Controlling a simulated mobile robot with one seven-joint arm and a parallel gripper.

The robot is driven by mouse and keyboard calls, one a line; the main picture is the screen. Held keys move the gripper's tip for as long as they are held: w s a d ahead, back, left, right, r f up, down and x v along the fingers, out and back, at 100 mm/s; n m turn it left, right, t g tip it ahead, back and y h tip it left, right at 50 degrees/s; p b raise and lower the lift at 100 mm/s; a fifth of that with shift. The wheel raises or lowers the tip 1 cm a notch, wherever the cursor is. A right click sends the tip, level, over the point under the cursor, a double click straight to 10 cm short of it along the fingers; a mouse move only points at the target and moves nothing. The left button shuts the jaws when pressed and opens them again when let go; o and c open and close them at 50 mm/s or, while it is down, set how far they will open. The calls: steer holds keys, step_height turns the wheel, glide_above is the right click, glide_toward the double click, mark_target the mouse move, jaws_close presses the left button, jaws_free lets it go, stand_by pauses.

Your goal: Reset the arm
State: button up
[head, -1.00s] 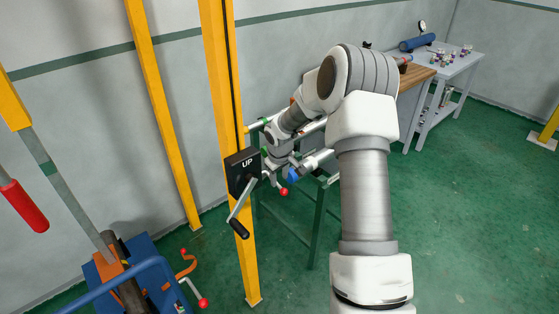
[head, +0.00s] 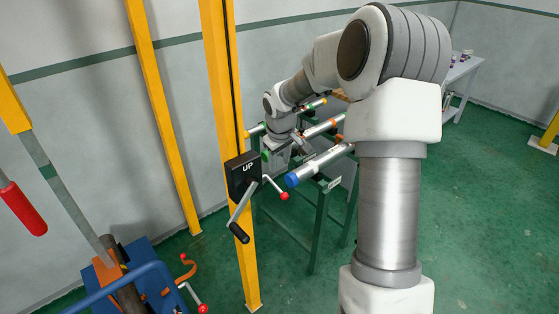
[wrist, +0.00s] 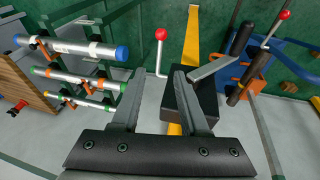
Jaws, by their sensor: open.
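My gripper shows in the wrist view (wrist: 186,85), its two grey fingers apart with nothing held between them. In the head view my arm reaches forward and left, and the gripper (head: 275,150) is small and partly hidden near the yellow post. A black crank box marked UP (head: 243,174) is on that post; in the wrist view the black box (wrist: 188,108) lies behind and partly between the fingers. Its crank handle (head: 239,232) hangs low and a red-knobbed lever (head: 284,196) sticks out to the right. I see no contact between the fingers and the box.
Pipes with coloured ends (head: 318,165) lie on a green stand (head: 316,235) right of the post. A grey table (head: 465,72) is at the back right. Green floor is open at right.

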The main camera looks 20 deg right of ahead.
steer(key=s+a+r+m+t, duration=0.1)
steer(key=s+a+r, duration=0.2)
steer(key=s+r, duration=0.45)
steer(key=s+a+r+m, duration=0.1)
steer(key=s+a+r, duration=0.3)
steer(key=s+r, duration=0.35)
steer(key=s+a+m, duration=0.1)
steer(key=s+a, duration=0.1)
steer(key=s, duration=0.6)
steer(key=s+a+t+y, duration=0.1)
steer(key=s, duration=0.8)
steer(key=shift+a+r+m, duration=0.4)
